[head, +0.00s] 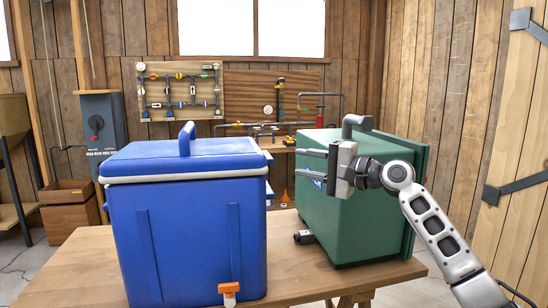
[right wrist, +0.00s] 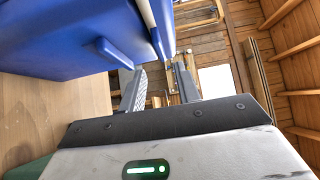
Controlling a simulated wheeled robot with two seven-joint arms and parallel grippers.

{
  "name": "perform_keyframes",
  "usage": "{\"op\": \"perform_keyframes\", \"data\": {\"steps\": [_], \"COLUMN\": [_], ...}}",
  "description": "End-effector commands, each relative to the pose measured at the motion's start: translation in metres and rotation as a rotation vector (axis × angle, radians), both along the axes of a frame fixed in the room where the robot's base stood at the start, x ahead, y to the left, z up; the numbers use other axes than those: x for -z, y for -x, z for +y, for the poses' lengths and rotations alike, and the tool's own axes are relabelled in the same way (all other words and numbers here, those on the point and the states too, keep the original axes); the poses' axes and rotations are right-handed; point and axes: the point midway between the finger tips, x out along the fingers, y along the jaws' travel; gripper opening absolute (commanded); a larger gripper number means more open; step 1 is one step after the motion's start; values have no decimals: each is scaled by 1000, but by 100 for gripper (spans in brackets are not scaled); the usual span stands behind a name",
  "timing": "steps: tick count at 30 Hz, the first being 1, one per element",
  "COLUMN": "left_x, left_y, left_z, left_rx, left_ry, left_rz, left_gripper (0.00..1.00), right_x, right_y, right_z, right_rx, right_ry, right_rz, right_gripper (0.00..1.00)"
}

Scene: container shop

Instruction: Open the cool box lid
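The blue cool box (head: 190,245) stands on the wooden table at left centre in the head view. Its blue lid (head: 150,162) with an upright blue handle (head: 186,139) lies down on the white rim, looking shut. My right gripper (head: 305,164) is in front of the green box, to the right of the cool box, with its fingers pointing left towards it. In the right wrist view its two fingers (right wrist: 160,80) are apart with nothing between them. The cool box side (right wrist: 75,35) and white rim fill the upper left there. My left gripper is not in view.
A green box (head: 355,220) with a grey handle stands on the table (head: 290,285) behind my right gripper. A small black item (head: 304,237) lies between the boxes. An orange tap (head: 229,288) sticks out at the cool box's lower front.

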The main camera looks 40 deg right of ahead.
Motion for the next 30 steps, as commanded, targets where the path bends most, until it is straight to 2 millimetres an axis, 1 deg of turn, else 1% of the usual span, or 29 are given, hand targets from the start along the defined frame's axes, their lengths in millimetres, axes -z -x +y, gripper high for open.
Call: {"op": "perform_keyframes", "data": {"steps": [1, 6, 12, 15, 21, 29, 30], "left_x": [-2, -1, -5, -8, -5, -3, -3], "left_y": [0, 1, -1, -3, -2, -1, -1], "left_z": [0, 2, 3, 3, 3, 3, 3], "left_rx": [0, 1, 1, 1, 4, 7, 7], "left_ry": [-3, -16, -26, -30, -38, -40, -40], "left_rz": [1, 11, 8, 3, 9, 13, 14], "left_gripper": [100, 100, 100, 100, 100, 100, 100], "right_x": [-3, -3, -3, -2, 0, 1, 1], "right_y": [-11, -41, -69, -78, -87, -88, -87], "right_z": [2, 9, 14, 16, 19, 19, 19], "right_rx": [0, 2, 3, 3, 2, 2, 2], "right_ry": [3, 2, 0, -1, 1, 2, 2], "right_rz": [1, 0, -2, -3, 0, 1, 1], "right_gripper": [33, 33, 33, 33, 33, 33, 22]}}
